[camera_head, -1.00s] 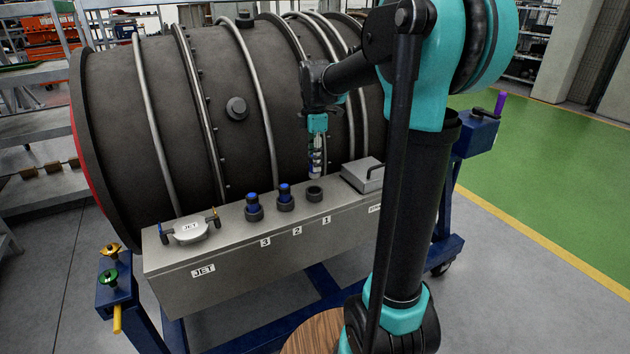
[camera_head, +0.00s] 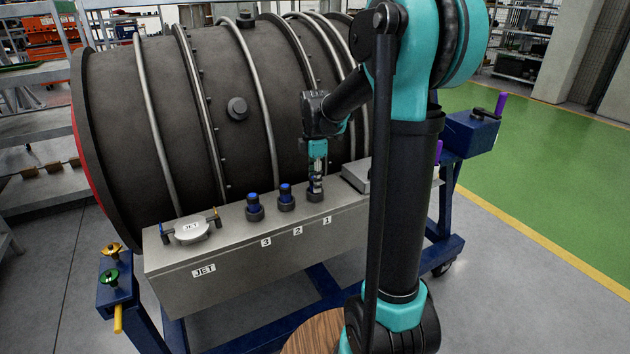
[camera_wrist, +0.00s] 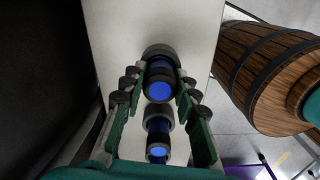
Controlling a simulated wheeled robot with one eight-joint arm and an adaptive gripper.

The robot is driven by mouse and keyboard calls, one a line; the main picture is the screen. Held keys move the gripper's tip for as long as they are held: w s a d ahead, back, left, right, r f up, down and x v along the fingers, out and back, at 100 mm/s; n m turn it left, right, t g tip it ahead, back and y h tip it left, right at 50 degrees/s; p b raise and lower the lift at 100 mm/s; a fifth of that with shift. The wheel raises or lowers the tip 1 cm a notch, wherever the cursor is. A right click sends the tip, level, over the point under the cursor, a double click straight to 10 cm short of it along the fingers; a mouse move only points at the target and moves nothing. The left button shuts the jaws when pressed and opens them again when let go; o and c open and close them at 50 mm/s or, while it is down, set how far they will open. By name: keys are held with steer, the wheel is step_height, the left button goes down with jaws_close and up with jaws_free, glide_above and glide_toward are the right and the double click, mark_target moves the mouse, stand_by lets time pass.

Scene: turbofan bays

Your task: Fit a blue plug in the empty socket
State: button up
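A blue plug (camera_wrist: 159,91) with dark bands is between the two fingers of my gripper in the wrist view. My gripper (camera_head: 316,183) points straight down over socket 1, and its fingers appear shut on the plug. The plug is lined up with the dark ring of socket 1 (camera_head: 315,196); its lower end meets the ring, but I cannot tell how deep it sits. Two other blue plugs stand upright in socket 2 (camera_head: 286,196) and socket 3 (camera_head: 254,207). A neighbouring plug (camera_wrist: 157,152) also shows in the wrist view.
The sockets are on a grey box (camera_head: 250,250) marked JET. A lidded fitting (camera_head: 191,230) is at its left and a grey case (camera_head: 357,173) at its right, partly behind my arm. The large dark engine drum (camera_head: 200,120) stands close behind.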

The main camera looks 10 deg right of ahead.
steer(key=o, duration=0.4)
steer(key=shift+o, duration=0.2)
steer(key=shift+r, duration=0.15)
step_height(320, 180, up, 12)
steer(key=s+d+f+m+t, duration=0.2)
steer(key=s+f+m, duration=0.7)
steer(key=s+f, duration=0.2)
steer(key=s+d+f+m+t, duration=0.2)
steer(key=s+f+m, duration=0.8)
steer(key=s+f, duration=0.1)
